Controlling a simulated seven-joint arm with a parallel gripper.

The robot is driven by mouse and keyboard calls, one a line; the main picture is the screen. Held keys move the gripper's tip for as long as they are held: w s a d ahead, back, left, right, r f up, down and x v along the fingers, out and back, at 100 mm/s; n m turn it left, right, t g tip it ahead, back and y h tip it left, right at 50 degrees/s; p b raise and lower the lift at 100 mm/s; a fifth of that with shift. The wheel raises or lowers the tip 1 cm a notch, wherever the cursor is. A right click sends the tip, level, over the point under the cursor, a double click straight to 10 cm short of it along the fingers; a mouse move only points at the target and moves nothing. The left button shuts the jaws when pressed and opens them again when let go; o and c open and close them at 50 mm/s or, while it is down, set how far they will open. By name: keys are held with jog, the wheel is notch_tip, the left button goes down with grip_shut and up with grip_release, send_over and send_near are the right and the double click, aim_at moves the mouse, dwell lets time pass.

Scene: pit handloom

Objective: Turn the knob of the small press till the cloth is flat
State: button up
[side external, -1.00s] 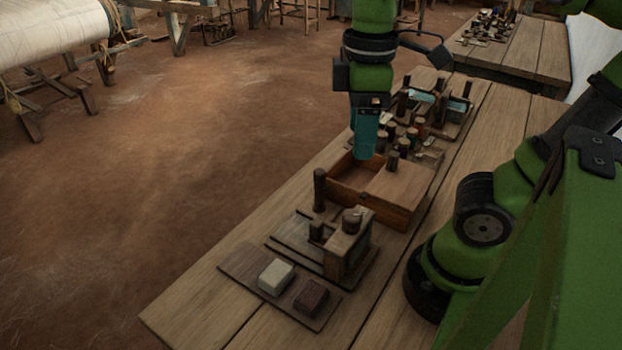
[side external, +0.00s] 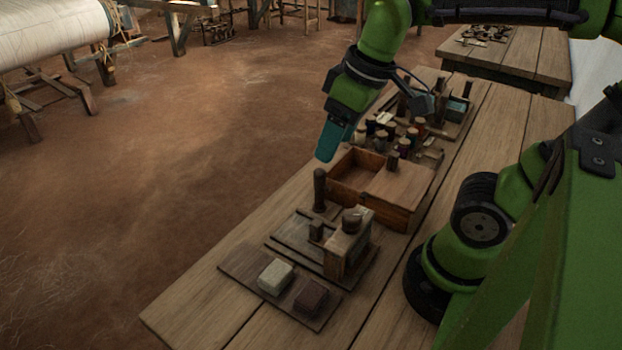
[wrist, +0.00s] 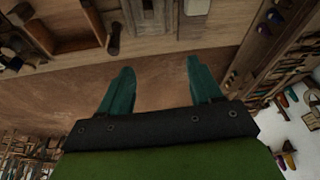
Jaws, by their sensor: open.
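The small press (side external: 345,256) is a wooden block on a flat board on the bench. A round dark knob (side external: 352,217) sits on its top. I cannot make out any cloth in it. A tall dark post (side external: 320,190) stands at the press's far left corner. My gripper (side external: 327,153) is tilted, with teal fingers, above and beyond the press, near the left edge of the open box. In the wrist view my gripper (wrist: 160,66) has its two fingers wide apart with nothing between them. That view shows the bench edge and floor below.
An open wooden box (side external: 400,214) stands right behind the press. Several spools (side external: 392,136) and a rack lie farther back. A tray (side external: 240,261) with a pale block (side external: 275,277) and a dark block (side external: 311,296) lies in front. The bench's near end (side external: 205,305) is bare.

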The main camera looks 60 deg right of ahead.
aim_at(350, 214)
jog(key=s+r+n+g+h, duration=0.1)
jog(key=s+r+n+g, duration=0.2)
jog(key=s+n, duration=0.15)
jog(key=shift+n, duration=0.45)
jog(key=f, duration=1.1)
jog(key=w+f, duration=0.1)
jog(key=f, duration=0.5)
jog(key=shift+c, duration=0.5)
jog(key=c, duration=0.9)
